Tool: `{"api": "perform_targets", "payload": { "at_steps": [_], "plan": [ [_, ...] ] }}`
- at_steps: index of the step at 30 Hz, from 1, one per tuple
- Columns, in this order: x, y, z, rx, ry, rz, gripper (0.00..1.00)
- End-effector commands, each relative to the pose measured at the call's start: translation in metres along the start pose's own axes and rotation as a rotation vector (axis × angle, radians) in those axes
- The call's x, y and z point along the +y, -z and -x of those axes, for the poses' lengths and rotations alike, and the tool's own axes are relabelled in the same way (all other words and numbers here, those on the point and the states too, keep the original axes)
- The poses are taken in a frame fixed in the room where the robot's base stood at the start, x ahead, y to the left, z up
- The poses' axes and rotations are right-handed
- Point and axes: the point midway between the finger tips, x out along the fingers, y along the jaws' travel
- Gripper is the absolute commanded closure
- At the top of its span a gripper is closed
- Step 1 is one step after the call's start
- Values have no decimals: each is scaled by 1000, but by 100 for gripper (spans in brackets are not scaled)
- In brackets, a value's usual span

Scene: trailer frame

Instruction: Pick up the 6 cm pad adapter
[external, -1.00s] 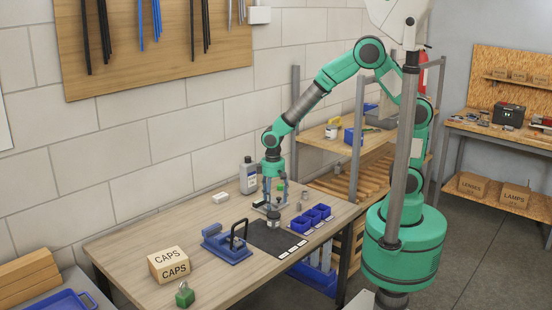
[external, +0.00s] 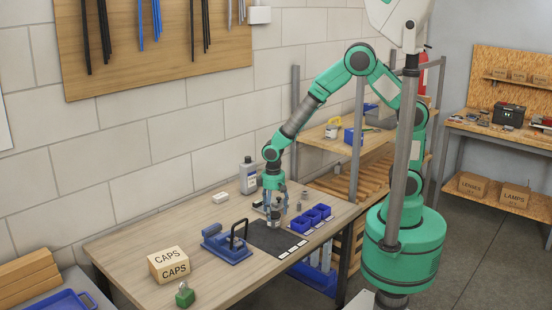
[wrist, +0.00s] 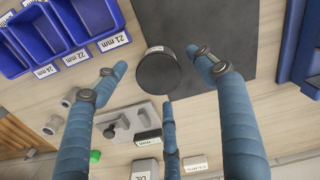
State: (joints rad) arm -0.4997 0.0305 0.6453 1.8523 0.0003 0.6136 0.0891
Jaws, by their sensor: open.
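A round black disc with a small pale label at its edge, likely the pad adapter (wrist: 158,74), shows in the wrist view beside the dark mat's edge. I cannot read the label. My gripper (wrist: 157,78) has three blue-grey fingers, spread open around the disc with visible gaps; whether they are level with it I cannot tell. In the external view my gripper (external: 274,212) points down over the table by the mat, and its fingers mostly hide the disc.
Blue bins (external: 312,218) with size labels stand right of my gripper. The dark mat (external: 270,240) is bare in front. A blue press with a black handle (external: 228,250) stands to the left, a bottle (external: 248,178) behind. A grey fixture (wrist: 128,122) lies near the fingers.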

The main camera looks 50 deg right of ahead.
Motion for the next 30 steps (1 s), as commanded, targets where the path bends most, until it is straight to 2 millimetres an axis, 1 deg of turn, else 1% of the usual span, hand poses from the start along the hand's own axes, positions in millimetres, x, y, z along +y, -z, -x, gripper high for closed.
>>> {"api": "perform_targets", "payload": {
  "at_steps": [1,3,9,27,29,30],
  "plan": [
    [1,-1,-9,-3,0,0,30],
    [1,-1,-17,-2,0,0,30],
    [1,0,-33,-1,0,0,30],
    [1,0,-35,0,0,0,30],
    [1,0,-35,0,0,0,42],
    [1,0,-35,0,0,0,50]
  ]
}}
